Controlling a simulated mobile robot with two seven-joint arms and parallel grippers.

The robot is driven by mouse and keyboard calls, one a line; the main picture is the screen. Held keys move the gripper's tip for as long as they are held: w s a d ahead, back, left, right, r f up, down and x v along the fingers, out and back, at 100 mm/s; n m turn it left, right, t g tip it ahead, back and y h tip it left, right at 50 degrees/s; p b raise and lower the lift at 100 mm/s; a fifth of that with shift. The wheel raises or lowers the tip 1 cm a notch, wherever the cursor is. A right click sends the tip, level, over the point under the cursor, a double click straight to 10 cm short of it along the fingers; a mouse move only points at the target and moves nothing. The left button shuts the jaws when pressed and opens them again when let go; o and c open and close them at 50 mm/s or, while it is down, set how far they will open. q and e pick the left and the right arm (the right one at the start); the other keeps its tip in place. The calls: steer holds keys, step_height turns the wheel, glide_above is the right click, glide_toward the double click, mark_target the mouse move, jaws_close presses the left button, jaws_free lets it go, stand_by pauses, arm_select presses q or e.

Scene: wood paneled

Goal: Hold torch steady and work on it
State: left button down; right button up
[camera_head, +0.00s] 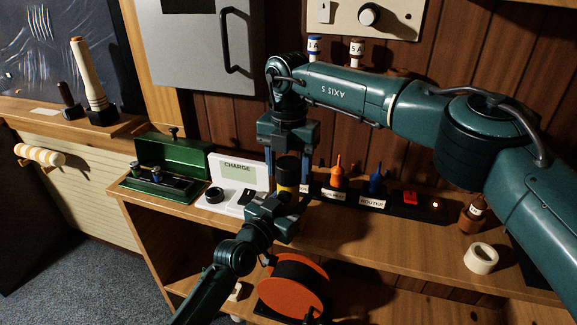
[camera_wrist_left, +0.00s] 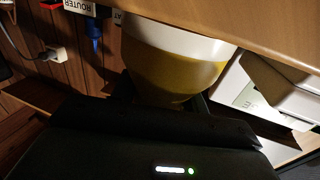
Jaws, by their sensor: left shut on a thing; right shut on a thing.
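A torch with a dark upper end and a yellow body (camera_head: 289,183) is upright above the wooden bench, in front of the label strip. My right gripper (camera_head: 289,152) comes down from above and is shut on its dark top end. My left gripper (camera_head: 286,205) reaches up from below and is shut on its lower body, much of which the gripper hides. In the left wrist view a yellow and white rounded body (camera_wrist_left: 178,60) sits between the dark fingers. I cannot tell whether the dark top is a separate cap.
Left on the bench stand an open green case (camera_head: 170,165) and a white CHARGE unit (camera_head: 238,172). Labelled plugs (camera_head: 375,182) stand behind on the right. A tape roll (camera_head: 481,258) and brown bottle (camera_head: 472,216) are further right. An orange reel (camera_head: 292,290) is below in front.

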arm_select(q)
steer(key=shift+f, duration=0.1)
arm_select(e)
steer(key=n, duration=0.6)
steer(key=shift+n, duration=0.4)
steer(key=n, duration=1.2)
steer(key=shift+n, duration=0.3)
steer(key=n, duration=1.2)
steer(key=shift+n, duration=0.3)
steer(key=n, duration=0.4)
steer(key=shift+n, duration=0.4)
